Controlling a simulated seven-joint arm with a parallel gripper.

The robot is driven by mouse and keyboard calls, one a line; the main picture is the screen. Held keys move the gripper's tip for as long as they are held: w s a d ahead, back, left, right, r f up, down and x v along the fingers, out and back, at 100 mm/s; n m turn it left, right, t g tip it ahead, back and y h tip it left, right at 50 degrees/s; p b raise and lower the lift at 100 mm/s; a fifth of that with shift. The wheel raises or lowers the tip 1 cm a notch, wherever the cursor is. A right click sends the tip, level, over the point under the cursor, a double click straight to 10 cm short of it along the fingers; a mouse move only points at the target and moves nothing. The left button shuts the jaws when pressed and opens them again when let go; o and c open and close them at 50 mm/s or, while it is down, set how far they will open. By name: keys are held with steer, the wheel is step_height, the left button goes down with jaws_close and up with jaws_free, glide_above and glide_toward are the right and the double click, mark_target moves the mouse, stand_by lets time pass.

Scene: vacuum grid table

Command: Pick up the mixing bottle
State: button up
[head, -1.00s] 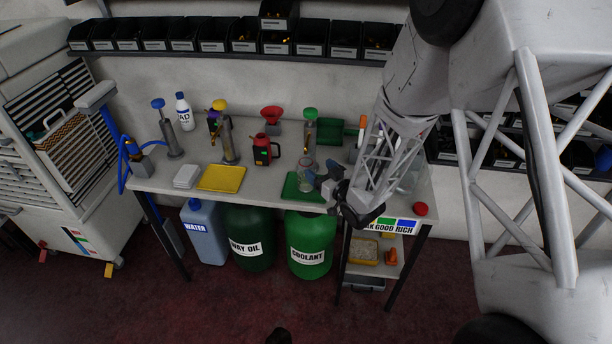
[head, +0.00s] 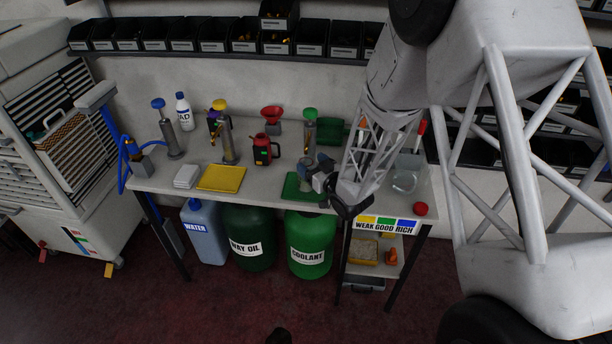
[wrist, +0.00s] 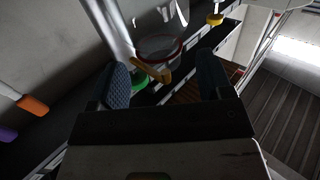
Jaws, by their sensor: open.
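A clear, see-through vessel, which I take for the mixing bottle (head: 304,168), stands at the green mat (head: 290,187) on the bench in the head view. My gripper (head: 318,172) is just to its right and partly covers it. In the wrist view, a clear vessel with a red ring near its end (wrist: 163,38) shows beyond my fingers, at the top centre. My gripper (wrist: 166,84) is open, with blue textured pads set apart and nothing held between them. Whether a finger touches the bottle cannot be told.
A metal pump with a green top (head: 310,116) stands behind the bottle. A red-and-black can (head: 262,150) and a yellow tray (head: 221,178) are to the left. Bins (head: 230,37) line the wall.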

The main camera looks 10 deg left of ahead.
steer(key=shift+x, duration=1.65)
steer(key=shift+f, duration=0.1)
steer(key=shift+c, duration=0.5)
jaws_close()
steer(key=shift+s, duration=0.15)
steer(key=v, duration=3.1)
steer(key=shift+s+d+r, duration=0.15)
steer(key=shift+d+r, duration=0.05)
steer(key=shift+s+d, duration=0.1)
stand_by(0.9)
